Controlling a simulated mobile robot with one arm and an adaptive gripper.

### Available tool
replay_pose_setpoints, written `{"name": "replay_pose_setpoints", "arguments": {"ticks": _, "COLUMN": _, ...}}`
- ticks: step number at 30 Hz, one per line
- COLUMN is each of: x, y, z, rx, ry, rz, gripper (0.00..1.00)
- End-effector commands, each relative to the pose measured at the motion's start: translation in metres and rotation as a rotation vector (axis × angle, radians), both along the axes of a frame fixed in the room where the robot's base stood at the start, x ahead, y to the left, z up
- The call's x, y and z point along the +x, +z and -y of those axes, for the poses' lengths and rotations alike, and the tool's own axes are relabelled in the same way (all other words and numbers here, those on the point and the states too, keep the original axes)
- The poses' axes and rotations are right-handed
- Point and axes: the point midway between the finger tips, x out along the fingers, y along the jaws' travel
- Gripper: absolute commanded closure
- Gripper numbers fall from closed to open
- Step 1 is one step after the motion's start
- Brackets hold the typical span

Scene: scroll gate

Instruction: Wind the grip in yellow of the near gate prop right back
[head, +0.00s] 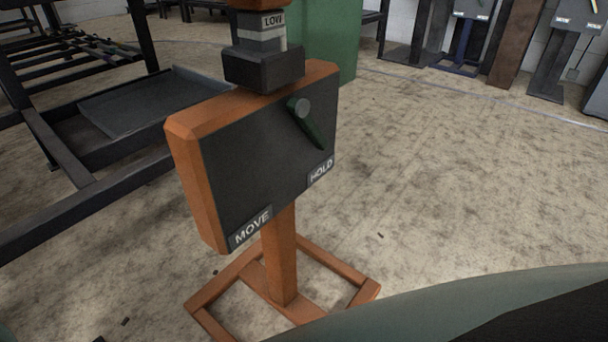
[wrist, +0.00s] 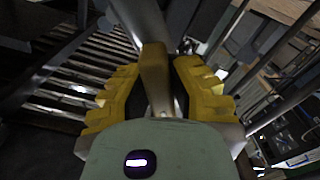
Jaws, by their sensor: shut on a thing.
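In the wrist view, my gripper (wrist: 154,68) has its yellow-padded fingers on both sides of a dull yellow-brown grip (wrist: 154,82), and it is shut on it. A paler bar runs on from the grip toward the top of the picture. The near gate prop (head: 182,165) is an orange post and box with a dark front panel in the head view. A dark green lever (head: 308,124) on the panel slants down right toward the HOLD label (head: 321,171). The MOVE label (head: 251,229) is at lower left. Neither my gripper nor the yellow grip shows in the head view.
A dark frame with a grey tray (head: 150,105) stands left of the prop. A green block (head: 335,40) is behind it. Dark stands with panels (head: 575,18) line the back wall. The floor (head: 450,160) to the right is clear.

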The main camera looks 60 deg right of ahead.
Motion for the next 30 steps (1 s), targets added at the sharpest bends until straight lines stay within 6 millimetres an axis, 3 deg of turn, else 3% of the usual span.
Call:
{"name": "replay_pose_setpoints", "arguments": {"ticks": 15, "x": -0.0003, "y": -0.0015, "z": -0.0037, "rx": 0.411, "ry": 0.001, "rz": 0.029, "gripper": 1.0}}
{"name": "replay_pose_setpoints", "arguments": {"ticks": 30, "x": 0.0002, "y": -0.0013, "z": -0.0042, "rx": 0.538, "ry": 0.0, "rz": 0.041, "gripper": 1.0}}
